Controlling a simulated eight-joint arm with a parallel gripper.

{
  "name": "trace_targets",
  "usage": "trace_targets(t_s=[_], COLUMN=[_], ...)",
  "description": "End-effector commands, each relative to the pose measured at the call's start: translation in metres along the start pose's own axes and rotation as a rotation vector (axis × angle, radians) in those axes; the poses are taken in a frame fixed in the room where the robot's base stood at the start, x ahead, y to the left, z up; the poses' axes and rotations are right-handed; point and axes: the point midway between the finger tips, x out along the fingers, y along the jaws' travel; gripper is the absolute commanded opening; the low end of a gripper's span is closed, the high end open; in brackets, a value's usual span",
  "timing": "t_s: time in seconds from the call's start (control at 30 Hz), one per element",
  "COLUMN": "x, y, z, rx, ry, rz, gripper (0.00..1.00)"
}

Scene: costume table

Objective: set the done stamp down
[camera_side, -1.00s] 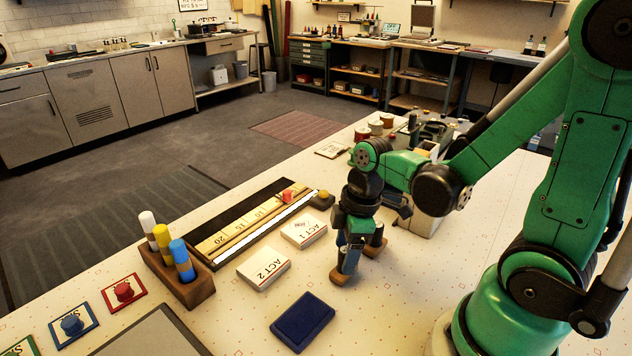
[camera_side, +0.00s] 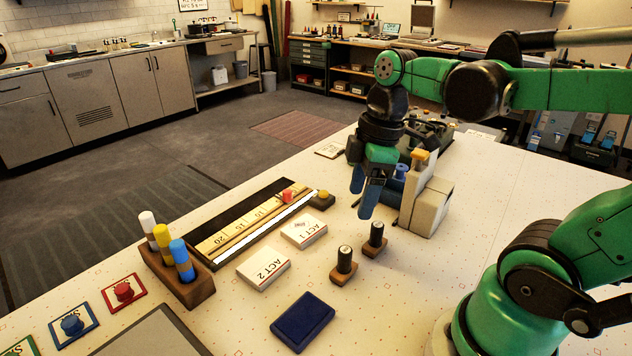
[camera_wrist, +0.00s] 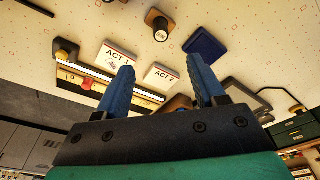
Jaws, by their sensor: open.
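Two stamps with black knob handles and wooden bases stand upright on the table; which one is the done stamp I cannot tell. The nearer stamp (camera_side: 343,267) is behind the dark blue ink pad (camera_side: 303,321). The farther stamp (camera_side: 375,241) stands to its right, close by and apart from it. My gripper (camera_side: 362,198) is open and empty, above and behind both stamps. In the wrist view its blue fingers (camera_wrist: 162,85) are spread with nothing between them. One stamp (camera_wrist: 159,27) shows beyond the fingers; the ink pad (camera_wrist: 204,44) is to its right.
The ACT 1 (camera_side: 304,231) and ACT 2 (camera_side: 263,267) card stacks lie left of the stamps. A ruler (camera_side: 237,228) lies behind them. A wooden holder (camera_side: 199,289) with several coloured cylinders stands at the left. A pale block-like device (camera_side: 428,205) is right beside my gripper.

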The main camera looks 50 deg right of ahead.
Motion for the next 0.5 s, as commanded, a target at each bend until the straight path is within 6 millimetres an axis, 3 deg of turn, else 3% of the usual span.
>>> trace_targets(t_s=[0.17, 0.3, 0.5], x=[0.009, 0.016, 0.018], y=[0.000, 0.000, -0.002], z=[-0.015, -0.034, -0.049], rx=[0.237, 0.495, 0.699], ry=[0.087, 0.253, 0.424], rz=[0.144, 0.252, 0.286], gripper=[0.63, 0.63, 0.63])
